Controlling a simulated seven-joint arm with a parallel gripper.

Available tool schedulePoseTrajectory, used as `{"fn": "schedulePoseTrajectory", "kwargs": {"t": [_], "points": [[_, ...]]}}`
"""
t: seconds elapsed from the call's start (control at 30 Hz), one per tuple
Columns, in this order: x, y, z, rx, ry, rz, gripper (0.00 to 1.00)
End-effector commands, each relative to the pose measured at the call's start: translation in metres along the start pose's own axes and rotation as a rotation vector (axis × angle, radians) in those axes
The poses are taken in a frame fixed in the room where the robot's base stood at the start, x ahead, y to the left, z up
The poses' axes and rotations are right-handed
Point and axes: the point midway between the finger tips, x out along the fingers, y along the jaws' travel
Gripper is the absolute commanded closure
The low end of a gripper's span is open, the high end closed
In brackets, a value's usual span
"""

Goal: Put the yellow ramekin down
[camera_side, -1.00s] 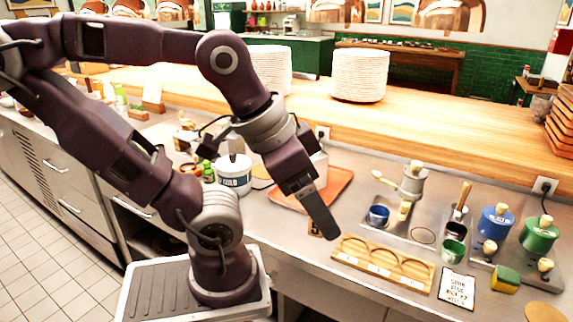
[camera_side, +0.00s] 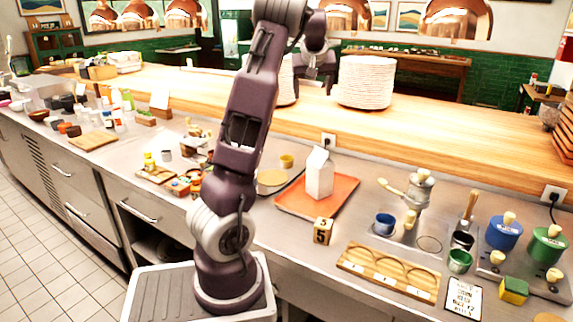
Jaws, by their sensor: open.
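My upper arm stands just left of the ramekin in the picture.
A white carton (camera_side: 319,174) stands on the orange tray. Stacked white plates (camera_side: 366,82) stand on the wooden shelf (camera_side: 420,130). A wooden holder (camera_side: 388,271), a blue cup (camera_side: 384,224) and a green cup (camera_side: 459,261) are to the right. My arm hides some counter.

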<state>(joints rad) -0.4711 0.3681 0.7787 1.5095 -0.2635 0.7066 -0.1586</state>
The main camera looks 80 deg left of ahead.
Motion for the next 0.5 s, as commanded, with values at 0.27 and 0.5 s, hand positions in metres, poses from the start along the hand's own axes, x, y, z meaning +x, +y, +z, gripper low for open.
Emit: {"fn": "schedulePoseTrajectory", "kwargs": {"t": [0.27,0.5], "points": [[0.071,-0.064,-0.044,-0.067,0.133,-0.198,0.26],[0.159,-0.077,0.026,-0.067,0.126,-0.199,0.26]]}}
